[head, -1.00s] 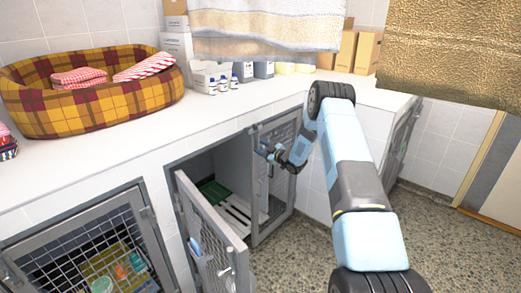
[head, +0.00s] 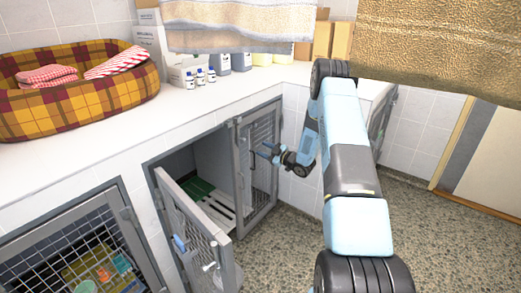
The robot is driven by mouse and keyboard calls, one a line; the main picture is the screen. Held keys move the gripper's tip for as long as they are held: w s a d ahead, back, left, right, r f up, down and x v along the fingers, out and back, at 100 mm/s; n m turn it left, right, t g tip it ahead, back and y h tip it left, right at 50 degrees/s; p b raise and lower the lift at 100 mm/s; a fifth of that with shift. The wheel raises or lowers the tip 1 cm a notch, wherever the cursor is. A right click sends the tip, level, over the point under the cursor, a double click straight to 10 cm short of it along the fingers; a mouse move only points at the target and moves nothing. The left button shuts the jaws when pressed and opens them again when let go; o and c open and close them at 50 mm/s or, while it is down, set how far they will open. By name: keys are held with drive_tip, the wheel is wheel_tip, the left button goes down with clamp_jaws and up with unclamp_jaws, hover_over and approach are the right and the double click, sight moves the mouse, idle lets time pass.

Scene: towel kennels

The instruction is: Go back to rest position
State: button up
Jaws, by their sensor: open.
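My gripper (head: 268,153) is open and small in the head view. It is in front of the right-hand kennel door (head: 258,165), a grey-framed mesh door. I cannot tell whether its fingers touch the mesh. Nothing shows between the fingers. My arm reaches down from the right of the picture, with its wrist bent toward the kennels. The left kennel door (head: 200,235) of the middle kennel stands swung out toward me.
Inside the open kennel lie a white slatted board (head: 215,207) and a green mat (head: 197,187). A plaid pet bed (head: 75,105) and small bottles (head: 200,77) stand on the white counter (head: 90,160). Towels (head: 440,50) hang above. Speckled floor (head: 430,235) is clear at right.

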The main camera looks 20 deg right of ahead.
idle(0.4)
wheel_tip(320, 180, up, 18)
drive_tip(key=m+h, duration=0.3)
drive_tip(key=h, duration=0.3)
drive_tip(key=s+r+m+g+h, duration=0.3)
drive_tip(key=s+r+m+h, duration=0.2)
drive_tip(key=s+r, duration=0.85)
drive_tip(key=s+a+r+m+g, duration=0.1)
drive_tip(key=s+r, duration=0.1)
drive_tip(key=s, duration=0.4)
drive_tip(key=s+a+r+m+g+h, duration=0.1)
drive_tip(key=s+r, duration=0.2)
drive_tip(key=s, duration=0.2)
drive_tip(key=s+a+r+m, duration=0.1)
drive_tip(key=s+r, duration=0.1)
drive_tip(key=s, duration=0.4)
drive_tip(key=s+a+f+m+g, duration=0.1)
drive_tip(key=s+a+g, duration=0.1)
drive_tip(key=s, duration=0.9)
drive_tip(key=s+a+m+g+y, duration=0.1)
drive_tip(key=s+a+m+g, duration=0.1)
drive_tip(key=s, duration=0.9)
drive_tip(key=shift+s+a+f, duration=0.2)
drive_tip(key=shift+a+f, duration=0.15)
drive_tip(key=shift+a, duration=0.35)
drive_tip(key=shift+c, duration=0.2)
